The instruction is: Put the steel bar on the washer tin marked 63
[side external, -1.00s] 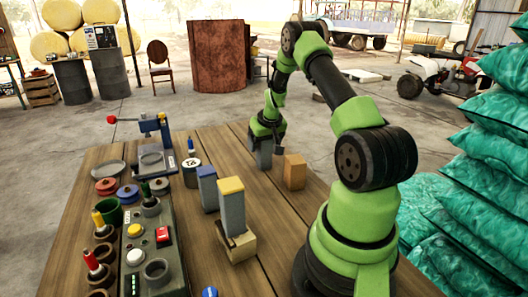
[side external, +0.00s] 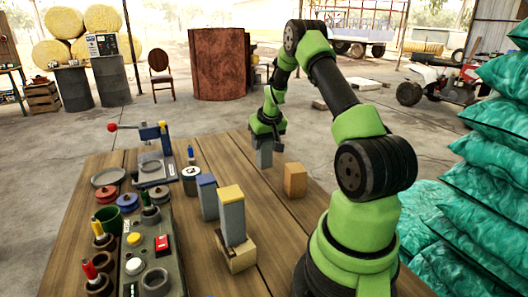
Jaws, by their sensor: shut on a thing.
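My gripper (side external: 265,139) is shut on a plain grey steel bar (side external: 264,155), held upright below it. The bar appears to hang just above the far part of the table. A short round tin (side external: 192,179) with a pale label and dark mark stands to the left of the bar, apart from it; the mark is too small to read for sure. A blue-tipped pen-like thing shows at the tin's top edge, and I cannot tell whether it stands on the tin or behind it.
A wooden block (side external: 295,180) stands right of the bar. Red (side external: 106,195) and blue (side external: 130,200) round tins, a lever press (side external: 155,168) and a control box (side external: 150,245) fill the left.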

